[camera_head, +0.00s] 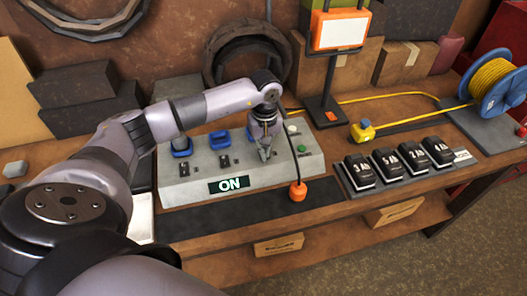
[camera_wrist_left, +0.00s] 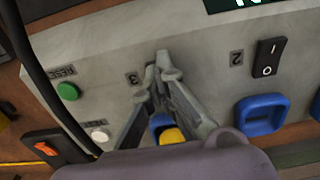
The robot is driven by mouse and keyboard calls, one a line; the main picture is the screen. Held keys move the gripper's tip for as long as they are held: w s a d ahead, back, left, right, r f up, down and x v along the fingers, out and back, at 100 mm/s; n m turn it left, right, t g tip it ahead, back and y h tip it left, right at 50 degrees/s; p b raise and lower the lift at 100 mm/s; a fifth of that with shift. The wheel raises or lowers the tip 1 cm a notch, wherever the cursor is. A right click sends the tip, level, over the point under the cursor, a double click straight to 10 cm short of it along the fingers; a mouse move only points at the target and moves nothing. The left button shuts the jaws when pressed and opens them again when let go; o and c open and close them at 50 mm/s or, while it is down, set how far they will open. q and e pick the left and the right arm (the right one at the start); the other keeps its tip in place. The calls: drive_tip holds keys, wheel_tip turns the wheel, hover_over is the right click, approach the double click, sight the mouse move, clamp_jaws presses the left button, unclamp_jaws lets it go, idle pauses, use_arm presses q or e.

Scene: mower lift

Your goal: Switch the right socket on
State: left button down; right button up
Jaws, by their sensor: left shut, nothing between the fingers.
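The grey socket panel (camera_head: 200,187) stands on the bench, with a lit "ON" display (camera_head: 228,184) on its front. The left blue socket (camera_head: 181,152) and middle blue socket (camera_head: 220,140) show. The right socket (camera_wrist_left: 160,122), by the label 3 (camera_wrist_left: 132,78), is mostly behind my fingers, with something yellow at it. My left gripper (camera_wrist_left: 163,65) is shut and empty, its tips over the panel beside that label; it also shows in the head view (camera_head: 265,154). The right socket's switch is hidden behind the fingers. The middle switch (camera_wrist_left: 268,58) is clear. Contact cannot be told.
A black cable with an orange end (camera_head: 298,190) hangs before the panel, near the green button (camera_head: 301,148) and white button (camera_head: 292,128). Several black numbered blocks (camera_head: 385,162) stand to the right. A yellow cable runs to a blue reel (camera_head: 497,92).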

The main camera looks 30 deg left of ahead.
use_arm(q)
drive_tip(key=shift+r+p, duration=0.35)
drive_tip(key=shift+r, duration=0.45)
drive_tip(key=shift+r+p, duration=1.1)
drive_tip(key=shift+r, duration=1.45)
